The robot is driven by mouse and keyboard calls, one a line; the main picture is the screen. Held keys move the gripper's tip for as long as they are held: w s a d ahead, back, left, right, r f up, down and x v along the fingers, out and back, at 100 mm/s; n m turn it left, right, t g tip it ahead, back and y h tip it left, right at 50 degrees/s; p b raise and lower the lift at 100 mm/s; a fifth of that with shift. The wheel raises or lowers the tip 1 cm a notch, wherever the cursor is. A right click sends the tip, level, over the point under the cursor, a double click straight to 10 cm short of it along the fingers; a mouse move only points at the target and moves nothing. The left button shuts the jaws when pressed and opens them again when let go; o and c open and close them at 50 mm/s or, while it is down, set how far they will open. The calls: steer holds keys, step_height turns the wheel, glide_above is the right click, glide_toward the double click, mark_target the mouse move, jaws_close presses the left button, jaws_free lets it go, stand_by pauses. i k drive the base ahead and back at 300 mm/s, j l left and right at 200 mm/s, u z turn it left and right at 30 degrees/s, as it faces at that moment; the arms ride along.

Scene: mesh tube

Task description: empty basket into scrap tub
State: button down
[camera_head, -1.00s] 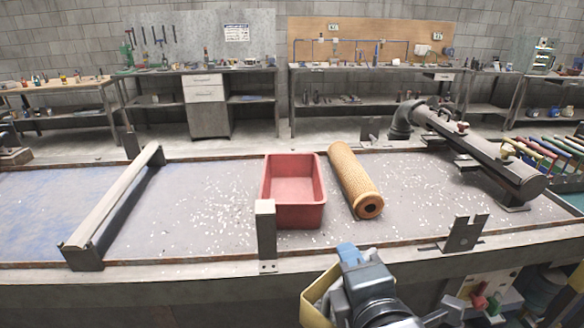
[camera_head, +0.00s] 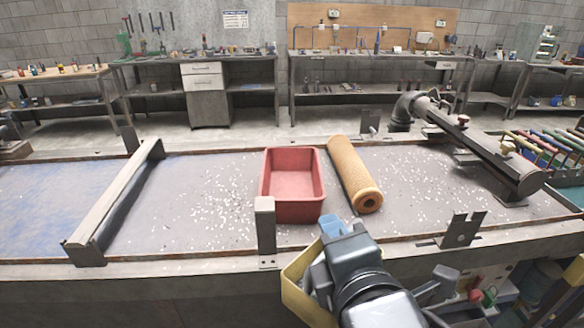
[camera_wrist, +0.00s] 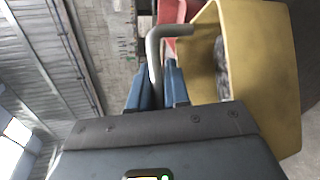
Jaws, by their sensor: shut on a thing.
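The scrap tub (camera_head: 293,208) is a red open box standing on the grey bench, and its inside looks empty. Its red wall also shows in the wrist view (camera_wrist: 176,12). The basket (camera_head: 296,292) is yellow with a grey handle (camera_wrist: 153,45). My gripper (camera_head: 335,228) has blue fingers (camera_wrist: 160,85) shut on that handle. The basket hangs tilted beside my gripper, in front of the bench's near edge and nearer to me than the tub. In the wrist view the yellow basket (camera_wrist: 265,75) shows a grey mass inside, too dark to make out.
An orange mesh tube (camera_head: 352,172) lies right of the tub. A grey upright post (camera_head: 265,230) stands at the near edge before the tub. A long bar (camera_head: 115,205) crosses the bench at left, and a dark pipe (camera_head: 480,150) lies at right. White bits litter the bench.

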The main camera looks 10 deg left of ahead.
mark_target(293, 175)
steer(key=i, duration=1.45)
